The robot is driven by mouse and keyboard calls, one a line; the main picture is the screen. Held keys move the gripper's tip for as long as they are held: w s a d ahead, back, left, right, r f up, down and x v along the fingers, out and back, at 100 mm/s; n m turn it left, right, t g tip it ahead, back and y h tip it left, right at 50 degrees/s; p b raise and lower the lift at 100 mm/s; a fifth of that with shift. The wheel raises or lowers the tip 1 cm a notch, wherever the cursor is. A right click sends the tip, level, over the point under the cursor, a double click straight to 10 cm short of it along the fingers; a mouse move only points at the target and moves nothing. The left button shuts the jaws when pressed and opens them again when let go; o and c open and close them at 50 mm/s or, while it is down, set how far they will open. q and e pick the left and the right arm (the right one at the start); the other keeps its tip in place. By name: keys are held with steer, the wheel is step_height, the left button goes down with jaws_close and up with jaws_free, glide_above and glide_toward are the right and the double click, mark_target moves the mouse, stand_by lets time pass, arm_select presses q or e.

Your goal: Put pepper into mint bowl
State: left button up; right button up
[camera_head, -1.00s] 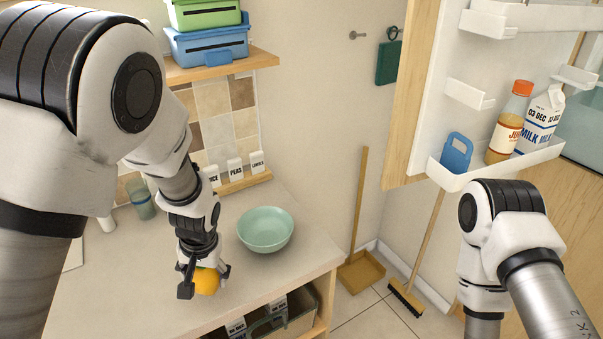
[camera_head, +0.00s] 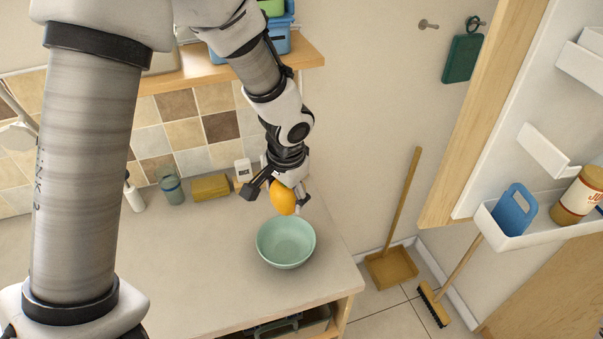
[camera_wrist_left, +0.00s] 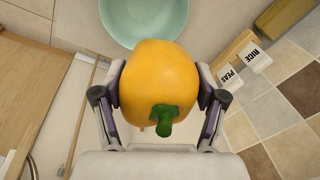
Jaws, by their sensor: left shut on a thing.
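The orange-yellow pepper (camera_head: 283,198) is held in my left gripper (camera_head: 279,193), raised above the counter near the back rim of the mint bowl. In the left wrist view the pepper (camera_wrist_left: 160,85) sits between both fingers, its green stem toward the camera. The mint bowl (camera_head: 286,244) stands upright on the counter and looks empty. It also shows in the left wrist view (camera_wrist_left: 140,18), partly hidden behind the pepper. My right gripper is in neither current view.
A tiled wall and wooden shelf (camera_head: 305,50) are behind the counter (camera_head: 200,285). A yellow sponge (camera_head: 211,187), a glass (camera_head: 171,187) and a white bottle (camera_head: 134,194) stand along the wall. An open fridge door (camera_head: 500,150) is at the right. The counter left of the bowl is clear.

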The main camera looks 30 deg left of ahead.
arm_select(q)
steer(key=shift+s+r, duration=0.25)
steer(key=shift+s, duration=0.3)
steer(key=shift+s+r, duration=0.2)
steer(key=shift+s, duration=0.55)
steer(key=f+b, duration=0.1)
steer(key=w+f+b, duration=0.1)
steer(key=f, duration=0.1)
steer(key=shift+w+b, duration=0.15)
steer(key=shift+b, duration=0.15)
steer(key=f+b, duration=0.8)
steer(key=f, duration=0.1)
steer(key=shift+s+f+b, duration=0.15)
steer(key=shift+s+b, duration=0.05)
steer(key=shift+b, duration=0.2)
arm_select(e)
step_height(320, 180, down, 11)
steer(key=s, duration=0.1)
steer(key=shift+s, duration=0.1)
arm_select(q)
steer(key=o, duration=1.3)
